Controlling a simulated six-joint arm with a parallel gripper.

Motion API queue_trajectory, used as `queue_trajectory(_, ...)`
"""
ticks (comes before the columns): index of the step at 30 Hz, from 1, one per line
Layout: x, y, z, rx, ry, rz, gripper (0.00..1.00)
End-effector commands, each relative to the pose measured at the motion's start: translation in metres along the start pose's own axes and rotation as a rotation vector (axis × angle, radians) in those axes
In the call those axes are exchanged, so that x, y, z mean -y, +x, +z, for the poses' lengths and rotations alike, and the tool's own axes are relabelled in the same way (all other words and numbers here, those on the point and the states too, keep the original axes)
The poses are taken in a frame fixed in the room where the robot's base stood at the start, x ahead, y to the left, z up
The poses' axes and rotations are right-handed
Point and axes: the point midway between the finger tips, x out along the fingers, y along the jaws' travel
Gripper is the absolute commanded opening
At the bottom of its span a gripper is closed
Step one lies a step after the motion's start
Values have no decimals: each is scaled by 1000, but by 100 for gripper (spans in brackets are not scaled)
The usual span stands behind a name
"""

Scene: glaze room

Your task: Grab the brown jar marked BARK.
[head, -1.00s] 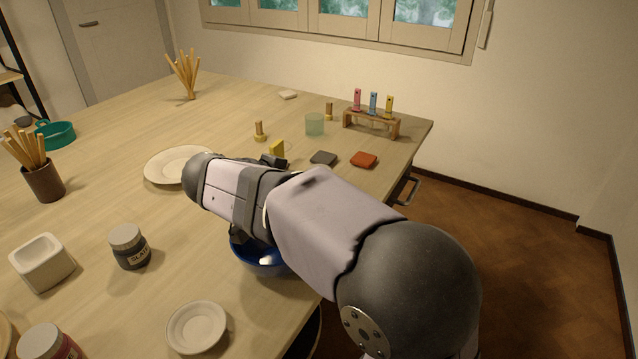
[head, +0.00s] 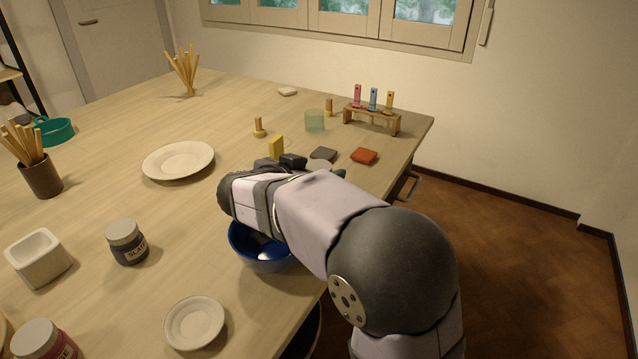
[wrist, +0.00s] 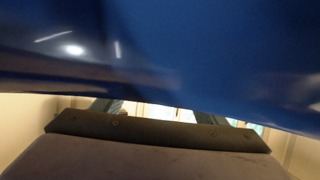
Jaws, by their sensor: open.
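I see no brown jar marked BARK in either view; my arm covers part of the table. A dark grey jar with a pale lid (head: 128,247), its label apparently reading SLATE, stands at the left. A dark red jar with a pale lid (head: 66,350) is cut off at the bottom left, its label unreadable. My gripper (wrist: 160,128) is open at the bottom of the wrist view, and I see nothing held. Its fingertips are hidden in the head view. A close blue surface, likely the blue bowl (head: 262,262), fills the top of the wrist view.
The blue bowl stands under my forearm near the table edge. A small dish (head: 194,323), a white square pot (head: 40,262) and a plate (head: 178,161) stand left of it.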

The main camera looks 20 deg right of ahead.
Motion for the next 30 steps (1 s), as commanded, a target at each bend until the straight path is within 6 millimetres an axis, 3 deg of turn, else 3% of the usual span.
queue_trajectory(11, 0, 8, 0, 1, 0, 0, 66)
queue_trajectory(12, 0, 8, 0, 1, 0, 0, 63)
queue_trajectory(18, 0, 8, 0, 1, 0, 0, 16)
queue_trajectory(30, 0, 7, -2, -1, 2, 0, 13)
